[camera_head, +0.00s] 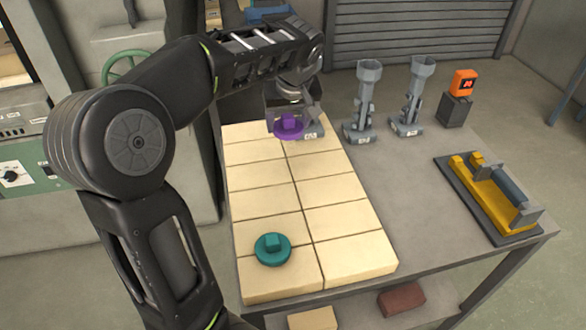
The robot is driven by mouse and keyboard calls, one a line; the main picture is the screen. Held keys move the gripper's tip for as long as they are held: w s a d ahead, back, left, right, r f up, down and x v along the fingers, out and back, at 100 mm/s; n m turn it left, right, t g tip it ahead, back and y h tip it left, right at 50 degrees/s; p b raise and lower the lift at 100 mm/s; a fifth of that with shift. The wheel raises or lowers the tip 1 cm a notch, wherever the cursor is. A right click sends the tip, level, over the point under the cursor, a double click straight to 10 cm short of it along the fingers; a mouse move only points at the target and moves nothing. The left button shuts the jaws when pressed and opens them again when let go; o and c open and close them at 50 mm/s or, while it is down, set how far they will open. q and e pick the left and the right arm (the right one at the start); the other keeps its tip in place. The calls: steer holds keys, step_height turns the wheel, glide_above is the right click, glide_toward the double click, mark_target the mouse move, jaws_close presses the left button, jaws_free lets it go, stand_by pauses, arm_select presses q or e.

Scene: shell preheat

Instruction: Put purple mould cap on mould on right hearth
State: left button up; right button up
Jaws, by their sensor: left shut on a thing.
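The purple mould cap (286,130), a round disc with a square knob, is held in my left gripper (289,117) over the far end of the pale tiled slab. The gripper is shut on its knob. A grey labelled base (311,132) shows just right of the cap, partly hidden by the gripper. Two grey upright stands with cup-like tops, a middle one (367,72) and a right one (424,66), stand to the right. I cannot tell which thing is the mould on the right hearth. My right gripper is not in view.
A teal cap (272,248) lies on the near left of the tiled slab (328,222). An orange device on a dark block (454,110) stands at the back right. A yellow and grey fixture (488,197) lies at the right. The grey tabletop (420,225) between is clear.

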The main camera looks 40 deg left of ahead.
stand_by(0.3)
arm_select(q)
step_height(320, 180, down, 6)
steer(key=shift+p, duration=0.4)
steer(key=shift+f, duration=0.15)
step_height(320, 180, down, 3)
steer(key=shift+r+p, duration=0.15)
steer(key=shift+p, duration=0.15)
steer(key=shift+f, duration=0.5)
steer(key=shift+f+b, duration=0.25)
steer(key=shift+b, duration=0.1)
steer(key=o, duration=1.4)
steer(key=shift+r, duration=0.15)
